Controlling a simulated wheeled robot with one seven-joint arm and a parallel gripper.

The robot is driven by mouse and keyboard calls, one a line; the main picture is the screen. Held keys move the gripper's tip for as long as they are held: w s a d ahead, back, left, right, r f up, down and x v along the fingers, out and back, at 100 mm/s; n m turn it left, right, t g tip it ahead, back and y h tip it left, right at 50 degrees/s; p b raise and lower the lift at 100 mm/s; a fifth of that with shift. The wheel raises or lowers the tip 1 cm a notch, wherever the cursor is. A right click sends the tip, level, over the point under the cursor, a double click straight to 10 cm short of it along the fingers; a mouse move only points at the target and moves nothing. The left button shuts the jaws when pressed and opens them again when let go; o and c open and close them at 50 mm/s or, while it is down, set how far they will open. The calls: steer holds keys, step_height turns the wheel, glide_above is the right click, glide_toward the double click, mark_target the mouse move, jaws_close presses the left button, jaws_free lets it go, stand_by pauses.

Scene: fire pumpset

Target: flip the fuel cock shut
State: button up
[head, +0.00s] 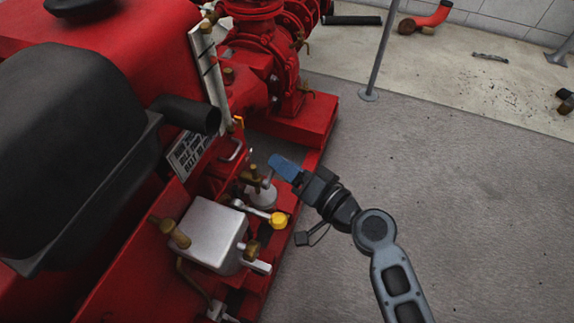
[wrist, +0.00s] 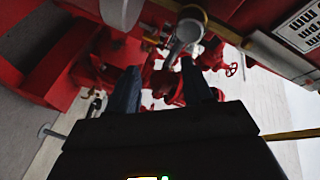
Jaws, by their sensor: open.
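My gripper (head: 285,167) is above the floor-side edge of the red pumpset, its blue fingers pointing left toward the small fittings. In the wrist view its two dark fingers (wrist: 160,90) stand apart with nothing held between them. A brass fitting with a small handle (head: 254,178) sits on a pale bowl (head: 262,197), just left of and below the fingertips. Below it a pale lever ends in a yellow knob (head: 279,219). I cannot tell for sure which of these is the fuel cock. In the wrist view a grey round part (wrist: 188,30) shows just beyond the fingers.
A silver box (head: 210,232) with brass fittings is at the lower left. A black exhaust-like pipe (head: 190,113) and a lettered plate (head: 186,157) are above it. Red flanged pipework (head: 262,55) stands at the back. Grey floor (head: 440,170) on the right is open.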

steer(key=v, duration=0.7)
steer(key=shift+d+p, duration=0.2)
steer(key=shift+p, duration=0.1)
steer(key=shift+s, duration=0.15)
steer(key=shift+f, duration=0.1)
steer(key=s+d+f+t+h, duration=0.1)
steer(key=s+d+f+h, duration=0.1)
steer(key=s+d+h, duration=0.4)
steer(key=s+d+f+h, duration=0.2)
steer(key=s+d, duration=0.6)
steer(key=s, duration=0.3)
steer(key=s+d+r+n+t+h, duration=0.1)
steer(key=s+d+r+h, duration=0.2)
steer(key=s+r, duration=0.55)
steer(key=s+r+p, duration=0.3)
steer(key=r+p, duration=1)
steer(key=r, duration=0.3)
steer(key=s+r+n+t+p, duration=0.1)
steer(key=s+r+p, duration=0.2)
steer(key=r+p, duration=1)
step_height(320, 180, up, 4)
steer(key=shift+a+f+h, duration=0.15)
steer(key=shift+h, duration=0.25)
